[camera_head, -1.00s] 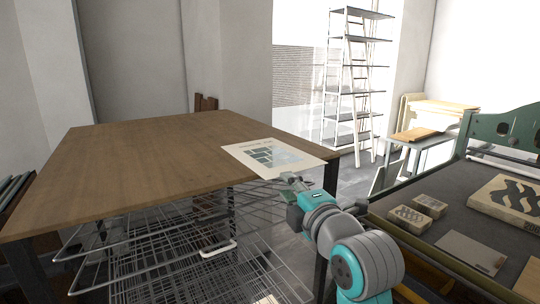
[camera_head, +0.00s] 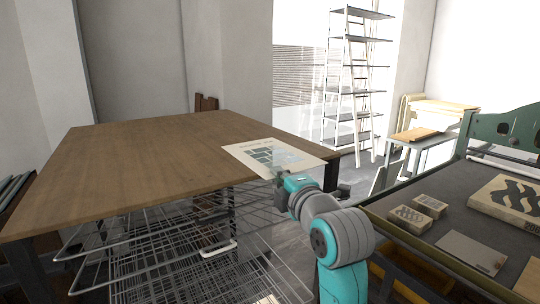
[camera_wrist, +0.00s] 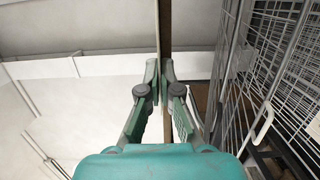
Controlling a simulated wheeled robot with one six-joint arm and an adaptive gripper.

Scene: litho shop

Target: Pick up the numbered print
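The numbered print (camera_head: 268,157) is a cream sheet with a dark blocky design. It lies flat on the near right corner of the brown table (camera_head: 140,160), its near edge reaching the table edge. My gripper (camera_head: 280,183) is low at that near edge. In the wrist view my gripper (camera_wrist: 160,72) has its two fingers close together with a narrow gap. The print (camera_wrist: 157,30) is seen edge-on there as a thin pale strip beside the brown table edge (camera_wrist: 166,30), in line with the gap. I cannot tell whether the fingers touch the print.
A wire drying rack (camera_head: 190,250) stands under the table, close to my gripper. A press bed (camera_head: 440,205) with carved blocks (camera_head: 510,198) is at right. Shelves (camera_head: 355,80) stand at the back. Most of the tabletop is bare.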

